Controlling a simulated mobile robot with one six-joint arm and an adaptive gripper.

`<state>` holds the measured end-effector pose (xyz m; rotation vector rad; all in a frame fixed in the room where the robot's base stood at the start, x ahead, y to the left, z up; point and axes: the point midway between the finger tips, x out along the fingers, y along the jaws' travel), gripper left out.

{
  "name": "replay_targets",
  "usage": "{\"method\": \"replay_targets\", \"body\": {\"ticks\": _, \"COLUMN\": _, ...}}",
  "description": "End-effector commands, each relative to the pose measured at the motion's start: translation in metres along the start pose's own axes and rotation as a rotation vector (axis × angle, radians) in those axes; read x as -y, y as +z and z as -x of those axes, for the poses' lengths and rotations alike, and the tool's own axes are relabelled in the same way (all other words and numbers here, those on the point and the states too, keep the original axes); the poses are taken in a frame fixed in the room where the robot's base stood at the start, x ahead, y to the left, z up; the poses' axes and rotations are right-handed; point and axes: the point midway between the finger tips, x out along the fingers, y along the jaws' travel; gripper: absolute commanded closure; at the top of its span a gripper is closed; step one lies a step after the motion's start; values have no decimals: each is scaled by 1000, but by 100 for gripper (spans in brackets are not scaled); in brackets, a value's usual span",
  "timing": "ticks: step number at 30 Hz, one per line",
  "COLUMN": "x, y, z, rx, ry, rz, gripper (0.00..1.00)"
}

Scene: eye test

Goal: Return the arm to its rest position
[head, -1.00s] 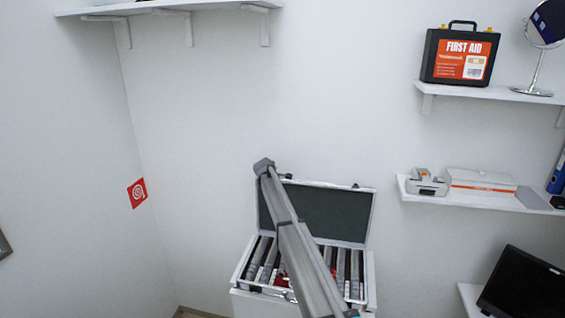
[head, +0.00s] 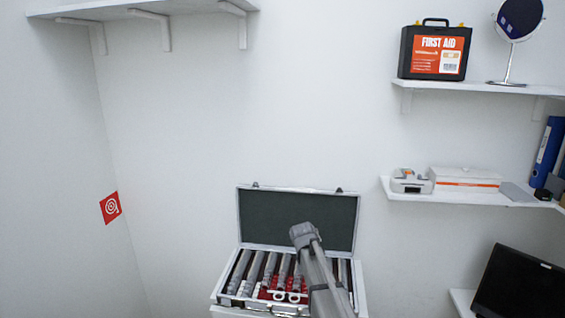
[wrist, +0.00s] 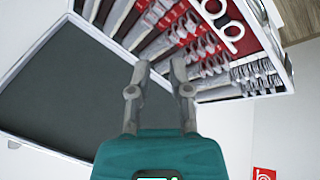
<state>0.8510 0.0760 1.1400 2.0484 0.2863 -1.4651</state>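My gripper (wrist: 159,68) shows in the wrist view, its two grey fingers apart with nothing between them. Its teal body (wrist: 160,155) fills the bottom middle. Beyond the fingertips is an open silver case (wrist: 75,150) with a dark lid lining; I see no contact with it. In the head view the case (head: 358,215) stands open at bottom centre. My arm (head: 312,255) crosses in front of its right part and hides some contents. My gripper cannot be made out in the head view.
The case holds rows of grey and red-marked pieces and two white rings (head: 280,296). Right shelves bear a first aid box (head: 435,50), a round mirror (head: 520,18) and a white box (head: 465,179). A black screen (head: 520,285) is at lower right. The wall above the case is clear.

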Motion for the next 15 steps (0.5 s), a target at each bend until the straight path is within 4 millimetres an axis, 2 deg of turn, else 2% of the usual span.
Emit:
{"method": "replay_targets", "body": {"ticks": 1, "x": 13, "y": 38, "z": -5, "rx": 22, "ry": -21, "rz": -45, "gripper": 74}}
{"method": "replay_targets", "body": {"ticks": 3, "x": 24, "y": 74, "z": -6, "rx": 53, "ry": -54, "rz": -113, "gripper": 74}}
{"method": "replay_targets", "body": {"ticks": 12, "x": 84, "y": 223, "z": -5, "rx": 199, "ry": -185, "rz": -393, "gripper": 74}}
{"method": "replay_targets", "body": {"ticks": 15, "x": 104, "y": 262, "z": -3, "rx": 245, "ry": -222, "rz": -471, "gripper": 74}}
